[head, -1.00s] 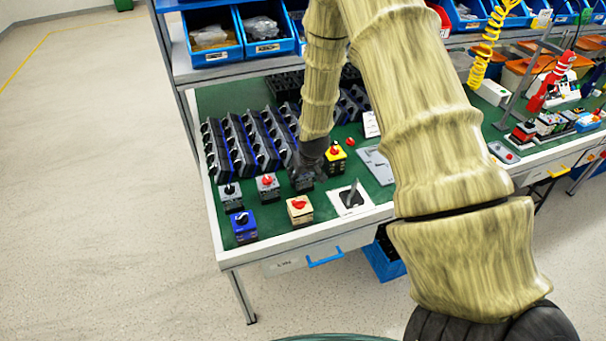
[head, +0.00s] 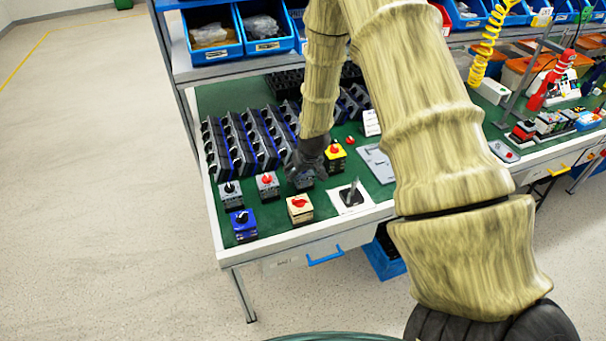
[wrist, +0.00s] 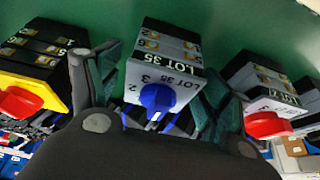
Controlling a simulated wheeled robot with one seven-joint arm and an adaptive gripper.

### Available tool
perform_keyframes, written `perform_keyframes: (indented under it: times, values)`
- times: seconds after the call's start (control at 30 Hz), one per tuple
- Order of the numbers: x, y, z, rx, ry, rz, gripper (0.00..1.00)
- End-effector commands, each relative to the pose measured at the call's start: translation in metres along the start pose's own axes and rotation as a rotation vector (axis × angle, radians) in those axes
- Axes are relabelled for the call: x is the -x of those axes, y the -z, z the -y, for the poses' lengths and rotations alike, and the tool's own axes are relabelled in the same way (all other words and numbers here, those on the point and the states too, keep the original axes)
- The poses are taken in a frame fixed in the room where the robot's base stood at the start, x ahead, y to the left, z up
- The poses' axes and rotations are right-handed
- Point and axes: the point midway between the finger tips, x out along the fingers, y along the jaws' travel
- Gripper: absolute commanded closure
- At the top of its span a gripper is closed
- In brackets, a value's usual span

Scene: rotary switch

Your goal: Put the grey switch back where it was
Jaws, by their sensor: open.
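A grey-faced switch with a blue knob (wrist: 158,98) and "LOT 35" lettering stands between my fingers in the wrist view. In the head view this switch (head: 305,181) is on the green bench top, partly hidden under my gripper (head: 308,163). My gripper (wrist: 162,80) is open, with one finger on each side of the switch. Whether the pads touch its sides I cannot tell. In the head view, a grey switch with a red knob (head: 267,183) and a grey one with a black knob (head: 230,193) stand to its left.
A yellow switch with a red knob (head: 334,157) stands close on the right. A cream switch (head: 299,208), a blue switch (head: 243,224) and a joystick plate (head: 351,197) are nearer the front edge. Rows of dark switches (head: 245,143) stand behind. Bare green surface lies between the front switches.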

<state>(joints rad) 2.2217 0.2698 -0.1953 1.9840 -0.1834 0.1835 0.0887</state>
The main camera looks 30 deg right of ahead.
Motion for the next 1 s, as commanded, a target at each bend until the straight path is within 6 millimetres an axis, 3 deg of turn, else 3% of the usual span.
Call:
perform_keyframes:
  times: [1.0]
  values:
    - [0.109,0.0,0.0,0.0,0.0,-0.001,0.22]
